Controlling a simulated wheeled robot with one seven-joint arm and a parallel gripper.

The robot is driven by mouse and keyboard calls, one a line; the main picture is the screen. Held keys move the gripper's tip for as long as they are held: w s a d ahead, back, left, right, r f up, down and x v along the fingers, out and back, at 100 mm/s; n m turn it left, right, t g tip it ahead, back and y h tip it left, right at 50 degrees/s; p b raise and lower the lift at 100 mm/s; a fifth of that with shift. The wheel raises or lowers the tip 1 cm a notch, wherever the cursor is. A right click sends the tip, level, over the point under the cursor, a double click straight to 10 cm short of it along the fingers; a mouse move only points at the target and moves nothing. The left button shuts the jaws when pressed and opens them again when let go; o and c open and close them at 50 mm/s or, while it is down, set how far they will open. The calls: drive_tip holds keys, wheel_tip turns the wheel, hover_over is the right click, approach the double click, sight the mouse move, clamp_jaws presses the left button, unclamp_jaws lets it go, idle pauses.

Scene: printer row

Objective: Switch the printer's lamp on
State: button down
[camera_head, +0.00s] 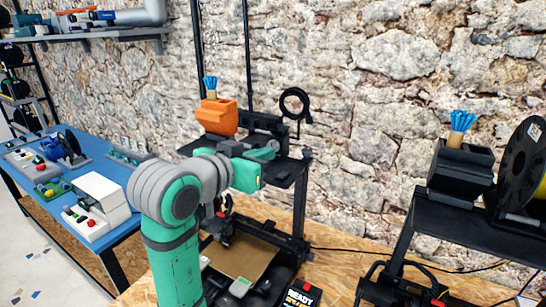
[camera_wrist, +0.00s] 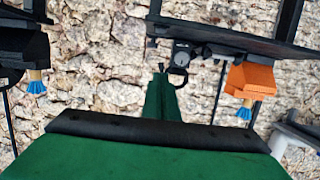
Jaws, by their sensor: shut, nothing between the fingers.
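The printer stands on a wooden bench in the head view, with a tan bed (camera_head: 245,257) inside a black frame. A panel reading "READY" (camera_head: 299,298) sits at its front, with a small red part beside it. I cannot make out the lamp or its switch for certain. My gripper (camera_head: 268,152) is raised at the height of the printer's top shelf (camera_head: 287,172), in front of it in this view. My gripper also shows in the wrist view (camera_wrist: 161,72), its green fingers shut and empty. My arm hides part of the printer's left side.
An orange holder (camera_head: 217,117) with a blue brush stands above the printer. A black ring (camera_head: 295,104) is beside it. A second black rack with a brush holder (camera_head: 461,168) and spool (camera_head: 524,165) stands right. A blue table (camera_head: 110,183) with several devices is left.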

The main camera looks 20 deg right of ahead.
drive_tip(key=shift+s+a+r, duration=0.3)
drive_tip(key=shift+s+a, duration=0.1)
drive_tip(key=shift+s, duration=0.1)
drive_tip(key=shift+s+a+r, duration=0.25)
drive_tip(key=shift+s+a, duration=0.1)
drive_tip(key=shift+s, duration=0.15)
